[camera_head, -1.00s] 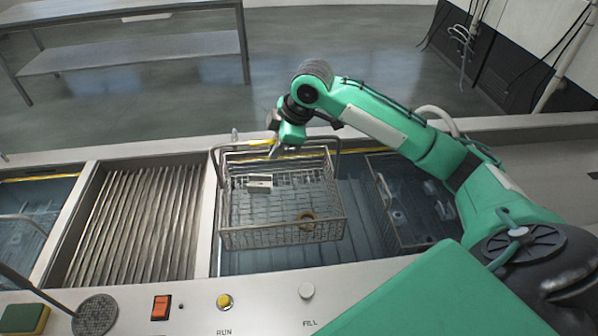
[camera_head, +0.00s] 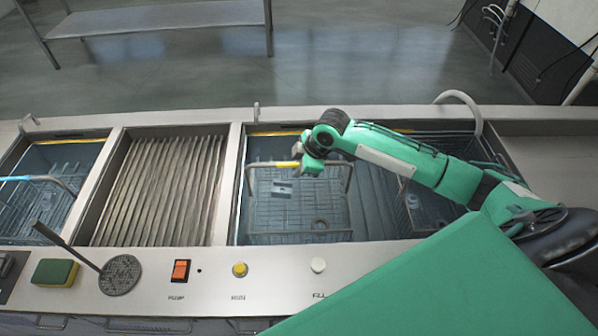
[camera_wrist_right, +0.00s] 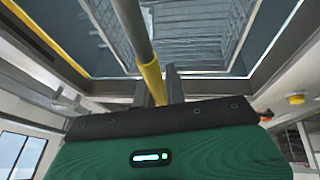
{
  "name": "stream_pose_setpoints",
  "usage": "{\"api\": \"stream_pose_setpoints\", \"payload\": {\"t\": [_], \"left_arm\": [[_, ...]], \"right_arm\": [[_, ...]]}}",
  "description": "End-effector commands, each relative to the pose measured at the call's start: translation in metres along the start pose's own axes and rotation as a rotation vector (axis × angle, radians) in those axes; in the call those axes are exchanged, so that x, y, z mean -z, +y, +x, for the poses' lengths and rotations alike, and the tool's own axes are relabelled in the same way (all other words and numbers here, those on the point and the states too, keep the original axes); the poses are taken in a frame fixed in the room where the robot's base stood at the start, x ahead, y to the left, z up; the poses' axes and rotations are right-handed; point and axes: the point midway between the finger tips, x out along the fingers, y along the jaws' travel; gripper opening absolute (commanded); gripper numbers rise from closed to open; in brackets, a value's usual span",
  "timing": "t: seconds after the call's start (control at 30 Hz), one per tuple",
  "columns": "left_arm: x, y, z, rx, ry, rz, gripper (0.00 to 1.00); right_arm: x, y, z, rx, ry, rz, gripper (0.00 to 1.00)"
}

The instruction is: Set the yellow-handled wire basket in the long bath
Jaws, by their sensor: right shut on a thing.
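The yellow-handled wire basket (camera_head: 268,213) sits low inside the left part of the long bath (camera_head: 375,215), with its mesh below the rim. A small pale block (camera_head: 282,189) and a ring (camera_head: 320,224) lie in it. My right gripper (camera_head: 299,160) is shut on the basket's yellow grip (camera_head: 286,165); the yellow grip also shows between the fingers in the right wrist view (camera_wrist_right: 152,82). Whether the basket touches the bath floor I cannot tell. My left gripper is not in view.
A second wire basket (camera_head: 420,212) stands in the bath to the right, partly behind my right arm. A ribbed drain section (camera_head: 160,190) lies left of the bath, then another tank with a blue-handled basket (camera_head: 45,180). The front panel holds a sponge (camera_head: 55,272), a round mesh skimmer (camera_head: 120,275) and knobs.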

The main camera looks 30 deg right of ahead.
Motion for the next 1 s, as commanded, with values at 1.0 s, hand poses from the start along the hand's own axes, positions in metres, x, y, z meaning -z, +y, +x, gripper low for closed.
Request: {"api": "stream_pose_setpoints", "payload": {"t": [1.0], "left_arm": [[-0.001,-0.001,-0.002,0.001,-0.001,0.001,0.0]], "right_arm": [[-0.01,-0.003,0.012,-0.003,-0.002,-0.002,0.34]]}}
